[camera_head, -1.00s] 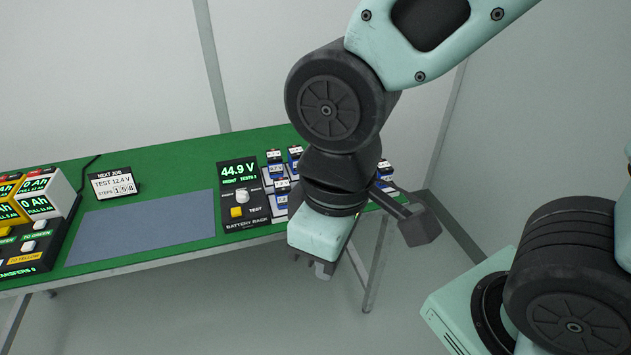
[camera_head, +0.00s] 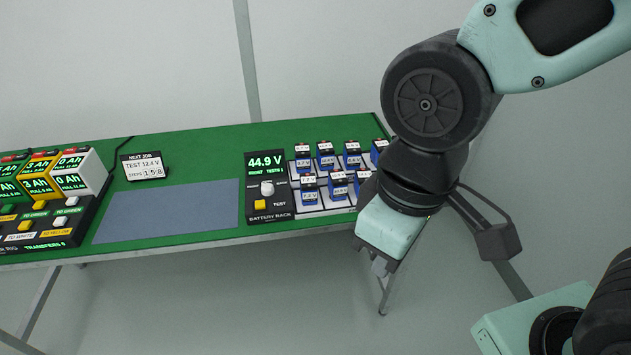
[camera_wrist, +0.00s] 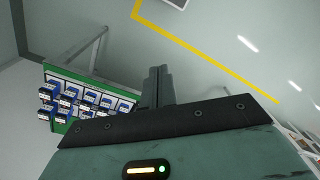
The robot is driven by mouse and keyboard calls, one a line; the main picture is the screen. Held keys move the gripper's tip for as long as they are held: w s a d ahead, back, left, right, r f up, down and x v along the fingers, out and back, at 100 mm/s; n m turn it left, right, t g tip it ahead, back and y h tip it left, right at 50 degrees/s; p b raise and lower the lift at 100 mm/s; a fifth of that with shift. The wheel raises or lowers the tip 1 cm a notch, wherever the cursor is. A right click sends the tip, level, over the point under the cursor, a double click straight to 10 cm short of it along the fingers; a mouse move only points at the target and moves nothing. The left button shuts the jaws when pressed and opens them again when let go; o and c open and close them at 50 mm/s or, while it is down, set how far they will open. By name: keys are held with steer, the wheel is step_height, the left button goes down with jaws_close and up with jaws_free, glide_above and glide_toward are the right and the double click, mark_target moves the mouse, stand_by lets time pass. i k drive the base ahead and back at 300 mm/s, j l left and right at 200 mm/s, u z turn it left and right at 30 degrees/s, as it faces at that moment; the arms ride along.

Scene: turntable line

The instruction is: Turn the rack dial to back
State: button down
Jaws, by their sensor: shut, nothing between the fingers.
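The battery rack panel (camera_head: 285,213) stands on the green table, black, with a lit display (camera_head: 266,163) reading 44.9 V and smaller text under it that seems to start with FRONT. The rack dial (camera_head: 267,188) is a pale round knob below the display; which way it points is too small to tell. A yellow TEST button (camera_head: 260,204) sits under it. My gripper (camera_head: 379,268) hangs in front of the table's edge, right of and lower than the dial, apart from it. In the wrist view its fingers (camera_wrist: 157,72) are together and empty.
Several blue batteries (camera_head: 338,187) stand in the rack's white slots, right of the dial. Left are a grey mat (camera_head: 165,213), a NEXT JOB sign (camera_head: 143,166) and a charger rig (camera_head: 45,225) with white and yellow packs. The floor before the table is clear.

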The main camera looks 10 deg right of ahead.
mark_target(267, 188)
steer(key=i+j, duration=0.1)
steer(key=i, duration=0.35)
steer(key=i+j, duration=0.1)
steer(key=i, duration=0.35)
